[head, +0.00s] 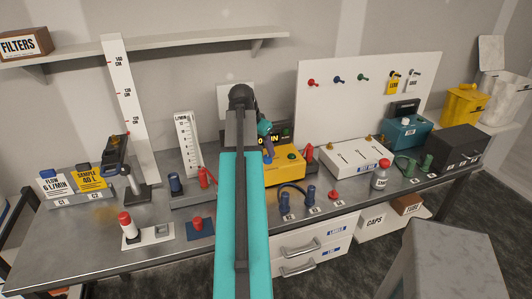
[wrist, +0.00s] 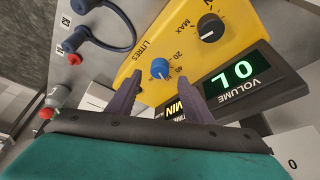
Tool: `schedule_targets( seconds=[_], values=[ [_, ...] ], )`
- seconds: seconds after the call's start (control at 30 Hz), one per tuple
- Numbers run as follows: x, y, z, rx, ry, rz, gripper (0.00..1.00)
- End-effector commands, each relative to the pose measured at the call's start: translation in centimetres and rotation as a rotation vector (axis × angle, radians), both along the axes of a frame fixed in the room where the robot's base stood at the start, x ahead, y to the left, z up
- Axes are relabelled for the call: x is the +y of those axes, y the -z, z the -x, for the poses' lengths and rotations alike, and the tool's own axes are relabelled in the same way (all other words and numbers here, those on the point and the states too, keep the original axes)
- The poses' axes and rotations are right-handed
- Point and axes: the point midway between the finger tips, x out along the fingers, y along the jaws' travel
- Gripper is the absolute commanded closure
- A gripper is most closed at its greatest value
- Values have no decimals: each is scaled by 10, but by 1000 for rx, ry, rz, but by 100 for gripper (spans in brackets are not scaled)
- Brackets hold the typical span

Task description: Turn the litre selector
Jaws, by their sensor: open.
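The litre selector is a round blue knob (wrist: 160,68) on the yellow pump box, beside the printed LITRES, 20 and 40. A small white mark shows on the knob's lower edge. My gripper (wrist: 160,84) is open, with one purple finger on each side of the knob's near side. The gap between the fingers is empty; I cannot tell if either finger touches the knob. In the head view the yellow box (head: 288,172) sits mid-bench, and my arm hides part of it and the knob.
A black dial (wrist: 210,28) marked MAX and a green VOLUME display (wrist: 232,72) reading 0L sit on the box near the knob. Blue and red fittings (head: 284,196) stand in front of the box. A white case (head: 354,158) stands to its right.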

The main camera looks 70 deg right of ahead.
Motion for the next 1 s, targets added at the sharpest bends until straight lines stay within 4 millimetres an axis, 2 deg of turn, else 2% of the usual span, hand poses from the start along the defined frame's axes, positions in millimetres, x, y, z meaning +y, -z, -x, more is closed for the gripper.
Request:
schedule_targets(
  seconds=[0.4,0.87,0.9,1.0],
  values=[
    [-13,34,5,1,0,-1,54],
    [-15,40,5,-1,-1,0,54],
    [-15,40,5,-1,-1,0,55],
    [-15,40,5,-1,-1,0,72]
  ],
)
